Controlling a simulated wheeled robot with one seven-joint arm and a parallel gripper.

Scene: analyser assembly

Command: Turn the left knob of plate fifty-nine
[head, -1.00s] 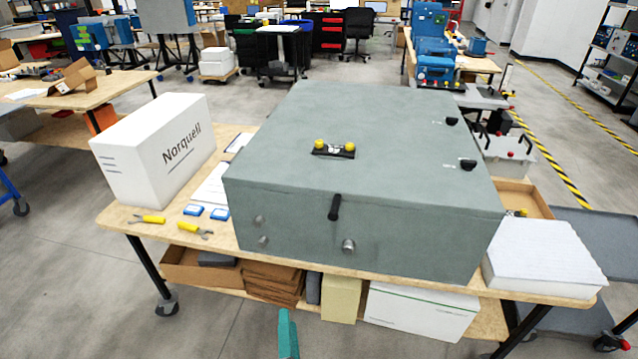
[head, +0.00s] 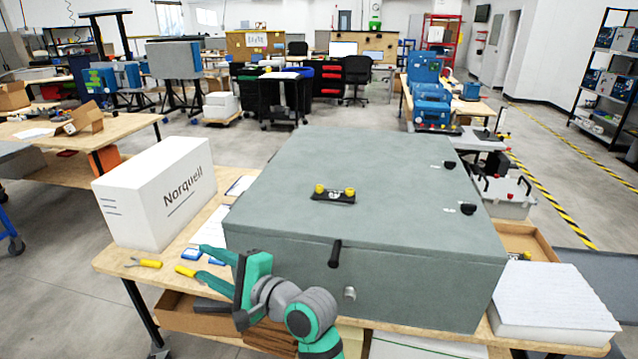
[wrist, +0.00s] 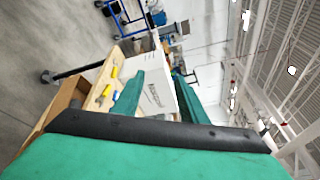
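A small black plate (head: 333,195) lies on top of the large grey cabinet (head: 350,160), near its middle. It carries a left yellow knob (head: 320,188) and a right yellow knob (head: 350,191). Any number on the plate is too small to read. My gripper (head: 201,262) is low in front of the cabinet's left front corner, pointing left, well below and away from the plate. Its two green fingers are apart with nothing between them; they also show in the wrist view (wrist: 158,85). The plate is outside the wrist view.
A white Norquell box (head: 155,195) stands left of the cabinet, with yellow-handled tools (head: 146,263) before it. A black handle (head: 335,253) and a metal knob (head: 350,293) stick out of the cabinet's front. Black knobs (head: 467,209) sit at the top's right side. The space above is clear.

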